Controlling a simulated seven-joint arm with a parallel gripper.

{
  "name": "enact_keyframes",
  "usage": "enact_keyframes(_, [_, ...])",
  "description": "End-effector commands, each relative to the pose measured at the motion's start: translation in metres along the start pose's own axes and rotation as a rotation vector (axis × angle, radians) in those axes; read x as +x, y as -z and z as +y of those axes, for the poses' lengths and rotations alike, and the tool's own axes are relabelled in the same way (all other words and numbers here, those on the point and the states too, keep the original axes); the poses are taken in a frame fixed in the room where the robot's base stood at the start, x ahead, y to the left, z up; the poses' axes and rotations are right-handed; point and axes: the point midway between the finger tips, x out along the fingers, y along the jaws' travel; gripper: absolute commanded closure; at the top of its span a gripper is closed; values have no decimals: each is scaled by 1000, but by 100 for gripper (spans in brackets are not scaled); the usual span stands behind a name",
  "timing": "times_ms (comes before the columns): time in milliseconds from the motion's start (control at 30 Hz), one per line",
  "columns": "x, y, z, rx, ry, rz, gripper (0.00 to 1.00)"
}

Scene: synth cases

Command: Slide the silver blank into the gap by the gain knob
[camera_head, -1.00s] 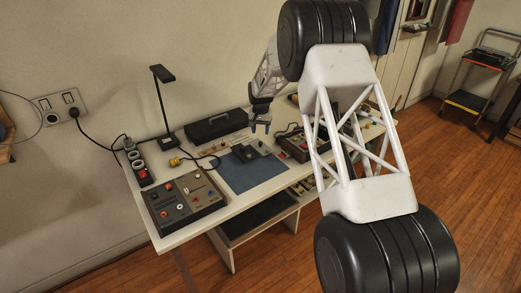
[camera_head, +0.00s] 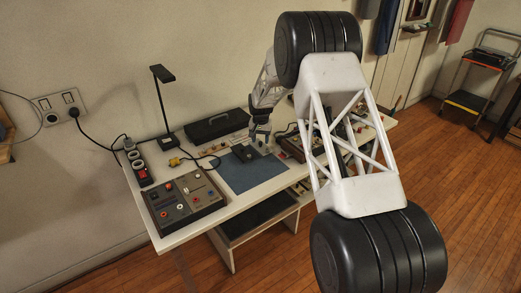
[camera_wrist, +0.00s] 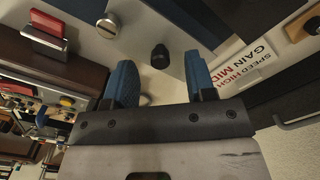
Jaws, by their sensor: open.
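My gripper (camera_head: 259,140) is over the back of the bench, just behind the blue mat, partly behind my own arm link. In the wrist view my gripper (camera_wrist: 160,82) has its two blue fingers wide apart with nothing held between them. A small black knob-like piece (camera_wrist: 160,55) stands on the pale surface beyond the fingertips, roughly in line with the space between them. A round silver piece (camera_wrist: 108,25) is to its upper left; I cannot tell whether it is the silver blank. The gain knob and the gap cannot be made out for sure.
A white card (camera_wrist: 248,65) reading "SPEED HIGH GAIN MID" lies right of the fingers. A red-handled block (camera_wrist: 47,32) is at upper left. The blue mat (camera_head: 262,178) carries a dark unit (camera_head: 245,153). A control box (camera_head: 186,203) and lamp (camera_head: 163,100) stand left.

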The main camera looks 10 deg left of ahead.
Motion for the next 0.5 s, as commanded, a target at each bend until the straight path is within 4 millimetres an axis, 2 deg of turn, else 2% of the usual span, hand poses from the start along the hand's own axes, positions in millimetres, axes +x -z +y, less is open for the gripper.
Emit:
enact_keyframes(200, [21, 0, 0, 0, 0, 0, 50])
enact_keyframes(500, [24, 0, 0, 0, 0, 1, 50])
